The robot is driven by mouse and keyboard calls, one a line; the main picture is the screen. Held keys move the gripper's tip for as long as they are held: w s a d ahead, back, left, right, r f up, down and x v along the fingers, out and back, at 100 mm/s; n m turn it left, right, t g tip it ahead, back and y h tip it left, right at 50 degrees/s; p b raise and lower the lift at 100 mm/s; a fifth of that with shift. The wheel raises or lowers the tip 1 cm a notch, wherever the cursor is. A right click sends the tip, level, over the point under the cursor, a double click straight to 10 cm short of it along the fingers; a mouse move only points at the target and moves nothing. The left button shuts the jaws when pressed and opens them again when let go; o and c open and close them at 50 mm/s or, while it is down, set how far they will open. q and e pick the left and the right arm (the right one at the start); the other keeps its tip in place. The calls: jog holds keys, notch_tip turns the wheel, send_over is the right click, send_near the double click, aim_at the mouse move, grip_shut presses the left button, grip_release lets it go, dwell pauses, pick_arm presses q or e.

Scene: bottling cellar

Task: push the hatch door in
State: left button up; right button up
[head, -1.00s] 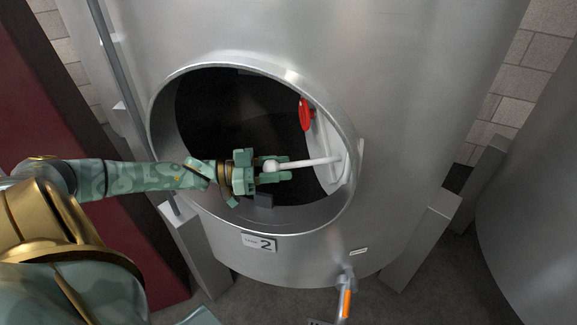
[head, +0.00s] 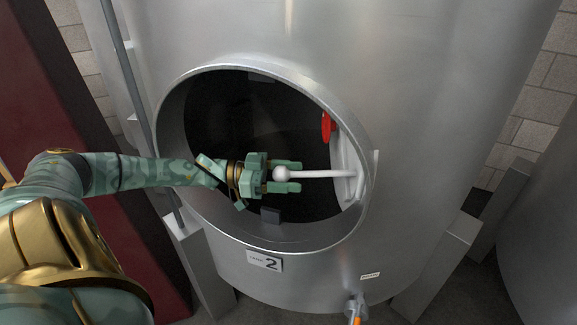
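The hatch door (head: 345,160) is a pale metal plate seen at a steep angle along the right side of the round opening, swung into the tank. It carries a red handwheel (head: 328,128) and a white bar handle (head: 325,174) with a ball end. My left gripper (head: 289,176) reaches into the opening from the left. Its two green fingers lie above and below the ball end and are shut on the handle. My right gripper is out of view.
The steel tank (head: 430,110) has a raised round rim (head: 172,105) around the opening and a number 2 plate (head: 264,262) below it. A valve (head: 355,308) sticks out low at the front. Grey legs (head: 440,262) and another tank (head: 550,240) stand at the right.

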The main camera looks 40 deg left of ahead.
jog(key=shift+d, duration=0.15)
pick_arm(q)
jog(key=shift+r, duration=0.3)
notch_tip(320, 180, up, 3)
jog(key=shift+f+p, duration=0.1)
jog(key=shift+p, duration=0.7)
jog(key=s+d+r+p, duration=0.9)
jog(key=s+p, duration=0.1)
jog(key=p, duration=0.2)
jog(key=shift+s+r, duration=0.25)
jog(key=shift+s, duration=0.15)
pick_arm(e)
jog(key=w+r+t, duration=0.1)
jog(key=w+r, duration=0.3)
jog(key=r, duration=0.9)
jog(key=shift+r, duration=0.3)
